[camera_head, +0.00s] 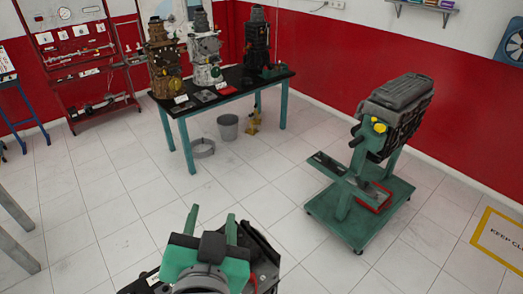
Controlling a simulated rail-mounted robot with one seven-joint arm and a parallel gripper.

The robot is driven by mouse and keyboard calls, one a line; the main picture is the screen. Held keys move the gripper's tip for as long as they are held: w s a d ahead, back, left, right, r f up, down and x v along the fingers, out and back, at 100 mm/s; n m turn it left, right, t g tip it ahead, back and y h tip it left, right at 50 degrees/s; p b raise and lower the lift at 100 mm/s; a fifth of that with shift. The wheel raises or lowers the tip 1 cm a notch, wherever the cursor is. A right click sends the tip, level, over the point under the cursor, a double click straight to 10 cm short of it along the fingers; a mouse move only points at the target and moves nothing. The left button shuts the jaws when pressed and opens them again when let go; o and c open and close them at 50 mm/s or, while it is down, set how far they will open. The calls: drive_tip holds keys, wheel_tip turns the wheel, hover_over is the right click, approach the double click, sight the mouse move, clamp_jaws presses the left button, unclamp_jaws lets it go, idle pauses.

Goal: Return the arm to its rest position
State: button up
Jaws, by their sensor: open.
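My gripper (211,223) shows at the bottom of the head view, left of centre. Its two green fingers stand apart, and nothing shows between them. Behind it is a dark part with some red, mostly hidden; I cannot tell what it belongs to. The gripper appears apart from the table and the engine stand. The rest of my arm is largely out of frame.
A black-topped table (228,92) with green legs holds several engines. A grey bucket (228,127) and a grey ring-shaped item (202,148) are on the floor. A green engine stand (376,216) carries a dark engine (396,108) at right. Tiled floor lies clear between.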

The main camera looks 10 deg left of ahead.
drive_tip(key=s+d+r+t+h, duration=0.1)
drive_tip(key=s+d+r+t, duration=0.1)
drive_tip(key=r, duration=0.6)
drive_tip(key=s+d+r+n+t+h, duration=0.1)
drive_tip(key=s+d+r+t, duration=0.2)
drive_tip(key=d+r, duration=0.3)
drive_tip(key=s+d+r+t+h, duration=0.1)
drive_tip(key=d+r+t, duration=0.3)
drive_tip(key=r, duration=0.5)
drive_tip(key=shift+s+d+r+n+t, duration=0.3)
drive_tip(key=shift+s+d+r, duration=0.1)
drive_tip(key=shift+s, duration=0.4)
drive_tip(key=shift+a, duration=0.1)
